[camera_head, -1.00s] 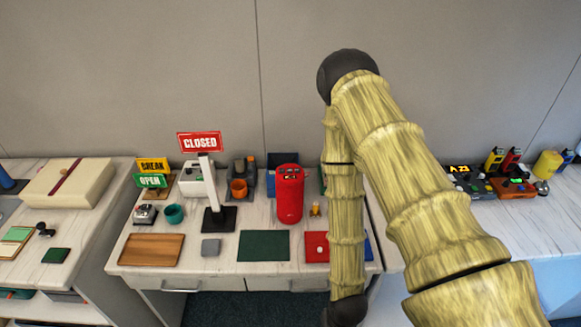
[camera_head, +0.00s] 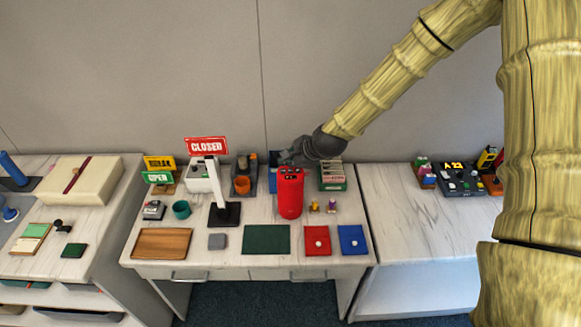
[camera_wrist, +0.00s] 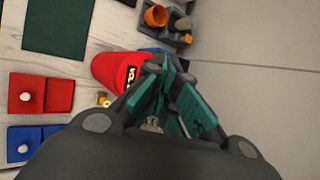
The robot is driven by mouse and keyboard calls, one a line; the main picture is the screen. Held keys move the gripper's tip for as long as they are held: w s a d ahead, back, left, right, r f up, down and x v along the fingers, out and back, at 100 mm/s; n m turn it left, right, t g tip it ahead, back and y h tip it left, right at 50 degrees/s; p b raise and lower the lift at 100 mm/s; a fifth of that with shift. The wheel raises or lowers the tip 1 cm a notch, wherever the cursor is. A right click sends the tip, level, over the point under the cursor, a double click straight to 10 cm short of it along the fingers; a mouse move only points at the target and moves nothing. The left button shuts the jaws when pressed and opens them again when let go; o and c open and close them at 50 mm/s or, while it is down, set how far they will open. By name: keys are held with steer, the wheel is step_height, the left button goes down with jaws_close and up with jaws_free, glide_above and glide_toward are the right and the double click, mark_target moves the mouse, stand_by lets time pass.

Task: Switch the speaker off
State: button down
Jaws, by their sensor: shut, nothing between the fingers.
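The speaker is a red upright cylinder (camera_head: 290,196) with dark controls on its top, standing on the middle desk behind the green mat. My gripper (camera_head: 287,157) is just above and behind its top in the head view, fingers shut and empty. In the wrist view the speaker (camera_wrist: 112,70) lies partly behind my gripper (camera_wrist: 160,68), whose teal fingers are closed together. The fingers cover part of the speaker's top there. I cannot tell whether the fingertips touch it.
A CLOSED sign (camera_head: 206,146) on a white post stands left of the speaker. A green file box (camera_head: 332,178) and small figures stand to its right. A green mat (camera_head: 266,239), red pad (camera_head: 317,240) and blue pad (camera_head: 352,239) lie in front.

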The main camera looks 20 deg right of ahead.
mark_target(288, 172)
steer(key=w+r+m, duration=0.2)
steer(key=w+r, duration=0.1)
steer(key=r, duration=0.2)
steer(key=shift+w+d+r+t, duration=0.2)
steer(key=shift+d+r+t, duration=0.1)
steer(key=shift+d+t, duration=0.1)
steer(key=shift+f, duration=0.1)
steer(key=shift+f+b, duration=2.65)
steer(key=shift+f, duration=1.7)
steer(key=shift+f, duration=0.1)
steer(key=shift+f, duration=0.3)
steer(key=shift+f+b, duration=0.3)
steer(key=shift+b, duration=0.2)
steer(key=shift+r, duration=0.1)
steer(key=shift+r+p, duration=0.5)
steer(key=shift+r, duration=0.15)
